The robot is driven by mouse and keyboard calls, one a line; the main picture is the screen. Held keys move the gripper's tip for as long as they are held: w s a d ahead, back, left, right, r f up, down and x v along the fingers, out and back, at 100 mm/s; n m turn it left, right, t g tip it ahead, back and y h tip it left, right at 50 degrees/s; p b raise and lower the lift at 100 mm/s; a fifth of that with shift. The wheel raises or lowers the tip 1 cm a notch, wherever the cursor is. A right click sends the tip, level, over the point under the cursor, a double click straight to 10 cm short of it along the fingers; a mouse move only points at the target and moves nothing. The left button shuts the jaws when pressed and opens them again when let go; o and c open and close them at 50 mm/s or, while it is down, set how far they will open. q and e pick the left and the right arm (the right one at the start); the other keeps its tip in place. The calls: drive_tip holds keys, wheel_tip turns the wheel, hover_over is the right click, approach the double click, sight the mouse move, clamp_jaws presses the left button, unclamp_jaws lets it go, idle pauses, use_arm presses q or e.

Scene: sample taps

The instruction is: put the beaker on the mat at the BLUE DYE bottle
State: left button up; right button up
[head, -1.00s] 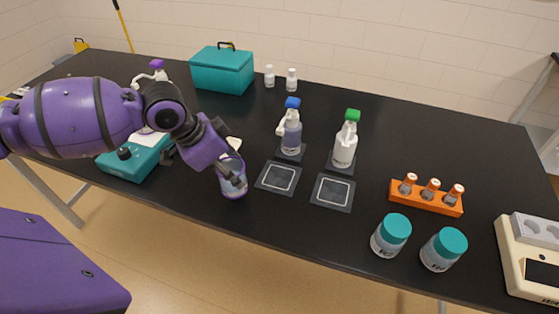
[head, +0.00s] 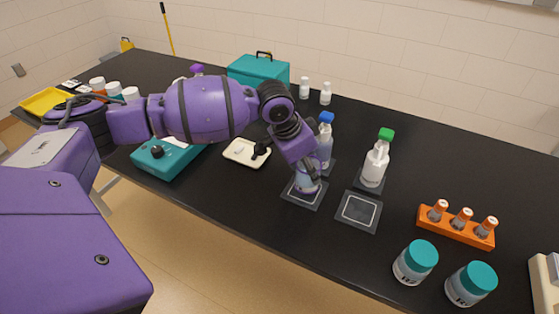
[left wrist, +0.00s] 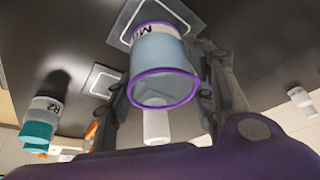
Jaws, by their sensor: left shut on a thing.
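The clear beaker (head: 307,185) is upright in my left gripper (head: 311,172), above or on the dark mat (head: 299,199) in front of the blue-capped bottle (head: 324,151). In the left wrist view, the beaker (left wrist: 163,66) with its purple rim is between the fingers of my left gripper (left wrist: 172,80). The mat (left wrist: 121,37) with its pale square outline lies at the beaker's base there; I cannot tell whether they touch. The gripper and arm partly hide the beaker and bottle in the head view. My right gripper is not in view.
A green-capped white bottle (head: 375,164) stands to the right, with an empty mat (head: 359,211) before it. An orange rack (head: 456,227) and teal-lidded jars (head: 415,262) (head: 469,285) are farther right. A cream tray (head: 236,157) lies to the left.

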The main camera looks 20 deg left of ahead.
use_arm(q)
drive_tip(key=shift+w+f, duration=0.1)
drive_tip(key=shift+f, duration=0.7)
drive_tip(key=shift+f, duration=0.1)
drive_tip(key=o, duration=1.6)
drive_tip(key=v, duration=1.2)
drive_tip(key=shift+p, duration=0.4)
